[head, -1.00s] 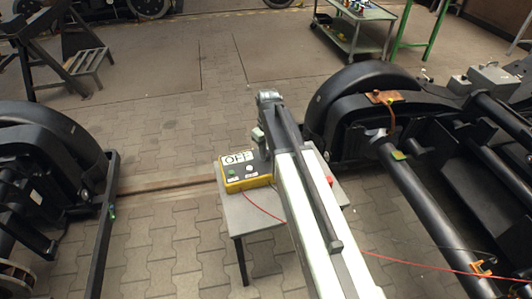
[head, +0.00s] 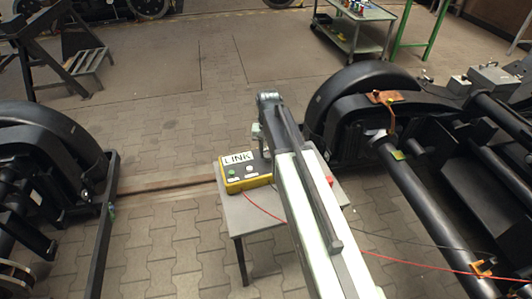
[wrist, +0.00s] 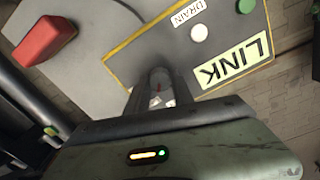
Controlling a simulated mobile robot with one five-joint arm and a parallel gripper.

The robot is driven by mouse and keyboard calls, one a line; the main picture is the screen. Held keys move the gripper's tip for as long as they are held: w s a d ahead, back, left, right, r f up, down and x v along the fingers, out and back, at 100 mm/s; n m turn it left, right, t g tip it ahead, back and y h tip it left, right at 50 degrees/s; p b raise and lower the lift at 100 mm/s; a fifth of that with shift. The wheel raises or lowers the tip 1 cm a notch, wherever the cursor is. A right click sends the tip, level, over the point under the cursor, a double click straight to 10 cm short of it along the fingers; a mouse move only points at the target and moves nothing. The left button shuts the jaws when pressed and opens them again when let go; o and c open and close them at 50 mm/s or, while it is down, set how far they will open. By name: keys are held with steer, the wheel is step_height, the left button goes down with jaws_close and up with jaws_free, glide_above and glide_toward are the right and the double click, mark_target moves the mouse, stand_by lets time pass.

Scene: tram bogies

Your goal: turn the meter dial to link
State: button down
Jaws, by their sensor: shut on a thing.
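The meter (head: 246,184) is a yellow-edged grey box on a small grey table (head: 250,215). Its display (head: 238,159) reads LINK, and the same display (wrist: 233,63) shows upside down in the wrist view. The meter's face also has a white button (wrist: 199,33), a green button (wrist: 245,6) and a DRAIN label (wrist: 188,11). My gripper (wrist: 157,88) points down at the meter's face and is shut on the dial. The fingers mostly hide the dial, so its pointer cannot be read.
A red block (wrist: 45,38) lies on the table beside the meter. A red lead (head: 265,212) runs from the meter to the right. Black bogies stand left (head: 45,165) and right (head: 350,105). A trolley (head: 355,35) is at the back; the paved floor between is mostly open.

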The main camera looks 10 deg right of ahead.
mark_target(268, 155)
steer(key=shift+d+m, duration=0.1)
steer(key=shift+m, duration=0.3)
steer(key=c, duration=1.1)
jaws_free()
step_height(268, 155, up, 8)
steer(key=p, duration=0.8)
steer(key=shift+f, duration=0.1)
